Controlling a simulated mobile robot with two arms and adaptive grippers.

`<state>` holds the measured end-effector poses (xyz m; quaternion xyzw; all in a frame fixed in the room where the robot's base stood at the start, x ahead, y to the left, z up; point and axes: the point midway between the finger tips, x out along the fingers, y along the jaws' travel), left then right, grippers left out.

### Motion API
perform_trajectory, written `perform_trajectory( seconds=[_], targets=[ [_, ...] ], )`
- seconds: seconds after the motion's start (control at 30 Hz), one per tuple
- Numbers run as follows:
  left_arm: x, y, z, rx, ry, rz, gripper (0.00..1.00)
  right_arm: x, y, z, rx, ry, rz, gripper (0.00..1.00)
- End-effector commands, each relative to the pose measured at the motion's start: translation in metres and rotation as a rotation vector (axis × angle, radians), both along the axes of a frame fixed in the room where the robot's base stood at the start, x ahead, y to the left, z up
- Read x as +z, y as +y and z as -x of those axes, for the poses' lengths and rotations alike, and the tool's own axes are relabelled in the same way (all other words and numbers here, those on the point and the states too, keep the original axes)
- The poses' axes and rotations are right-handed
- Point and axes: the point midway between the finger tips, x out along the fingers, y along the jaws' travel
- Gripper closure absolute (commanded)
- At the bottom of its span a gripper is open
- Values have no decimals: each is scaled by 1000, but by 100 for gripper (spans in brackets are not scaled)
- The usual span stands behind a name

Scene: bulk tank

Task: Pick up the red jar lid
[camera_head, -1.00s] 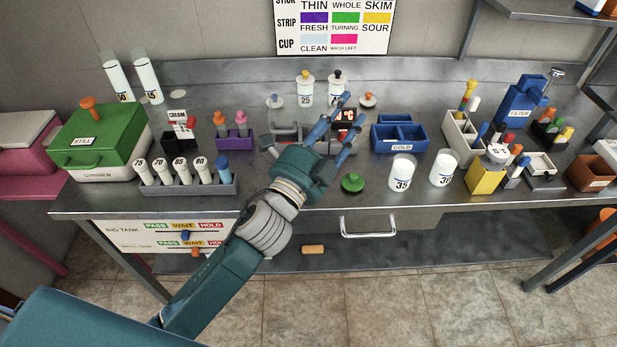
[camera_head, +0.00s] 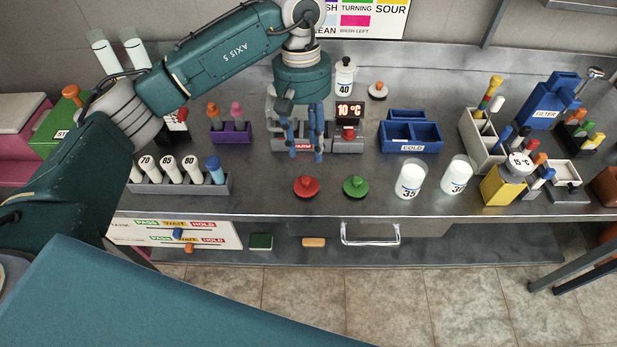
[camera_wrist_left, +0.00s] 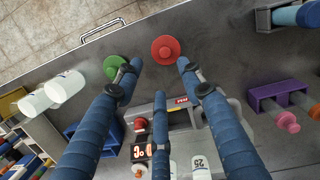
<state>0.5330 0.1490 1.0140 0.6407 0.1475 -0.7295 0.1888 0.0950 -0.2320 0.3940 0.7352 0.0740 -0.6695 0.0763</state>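The red jar lid (camera_head: 306,187) lies on the steel counter near its front edge, with its round knob up. It also shows in the left wrist view (camera_wrist_left: 165,49). My left gripper (camera_head: 304,155) points down above the counter, just behind the lid, in front of the grey device. In the left wrist view its three blue fingers (camera_wrist_left: 160,74) are spread apart with nothing between them, and the lid is just beyond their tips. My right gripper is not in view.
A green lid (camera_head: 355,187) lies close to the right of the red one. White jars (camera_head: 411,180) stand farther right. A grey rack of white tubes (camera_head: 180,184) is to the left. A grey device with a temperature display (camera_head: 348,112) stands behind.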

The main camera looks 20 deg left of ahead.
Motion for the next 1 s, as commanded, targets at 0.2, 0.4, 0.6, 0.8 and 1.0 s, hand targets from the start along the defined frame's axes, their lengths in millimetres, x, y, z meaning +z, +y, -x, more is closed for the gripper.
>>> perform_trajectory(
  seconds=[0.2, 0.4, 0.6, 0.8, 1.0],
  targets=[
    [-22, 9, 3, -9, 6, -36, 61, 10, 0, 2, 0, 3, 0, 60],
    [-48, 7, 5, -7, 4, -32, 61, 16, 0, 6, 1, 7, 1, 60],
    [-63, 4, 8, -7, 7, -31, 61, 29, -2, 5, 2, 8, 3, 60],
    [-93, 1, 10, -7, 6, -30, 61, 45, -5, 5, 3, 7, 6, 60],
    [-105, 1, 10, -6, 2, -30, 61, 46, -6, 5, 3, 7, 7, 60]
  ],
)
